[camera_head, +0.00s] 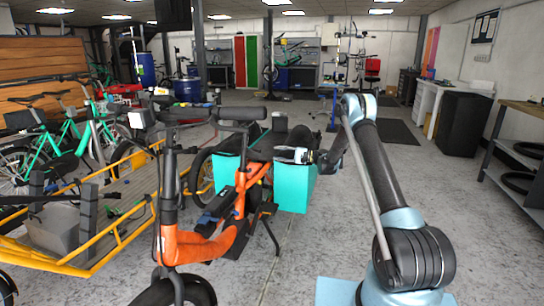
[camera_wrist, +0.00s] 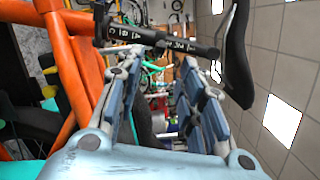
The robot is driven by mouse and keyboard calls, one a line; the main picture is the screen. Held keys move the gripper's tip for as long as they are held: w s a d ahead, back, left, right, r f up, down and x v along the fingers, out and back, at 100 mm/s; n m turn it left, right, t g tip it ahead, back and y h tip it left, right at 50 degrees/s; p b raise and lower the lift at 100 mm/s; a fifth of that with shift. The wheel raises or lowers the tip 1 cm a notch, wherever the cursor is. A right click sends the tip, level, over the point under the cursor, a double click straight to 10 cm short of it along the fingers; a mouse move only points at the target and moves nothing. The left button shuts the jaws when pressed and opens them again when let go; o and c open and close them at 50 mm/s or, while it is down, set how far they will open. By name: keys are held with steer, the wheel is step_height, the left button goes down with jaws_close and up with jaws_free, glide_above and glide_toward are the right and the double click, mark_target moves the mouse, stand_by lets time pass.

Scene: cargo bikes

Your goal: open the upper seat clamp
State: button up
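The orange cargo bike (camera_head: 192,246) stands in front of me in the head view. Its black saddle (camera_head: 243,113) sits above the orange seat tube. In the sideways wrist view, a black seat post (camera_wrist: 150,37) with white letters runs from the orange frame (camera_wrist: 75,65) to the saddle (camera_wrist: 237,55). A dark upright piece (camera_wrist: 100,22) at the frame end of the post may be the upper seat clamp; its lever is not clear. My gripper (camera_wrist: 160,62) is open, with blue-padded fingers apart and nothing between them. It also shows in the head view (camera_head: 294,155), right of the seat tube.
A yellow-framed cargo bike (camera_head: 110,230) is at the left. A workbench (camera_head: 520,108) stands at the right. The grey floor between is mostly clear.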

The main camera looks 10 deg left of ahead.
steer(key=shift+d, duration=0.45)
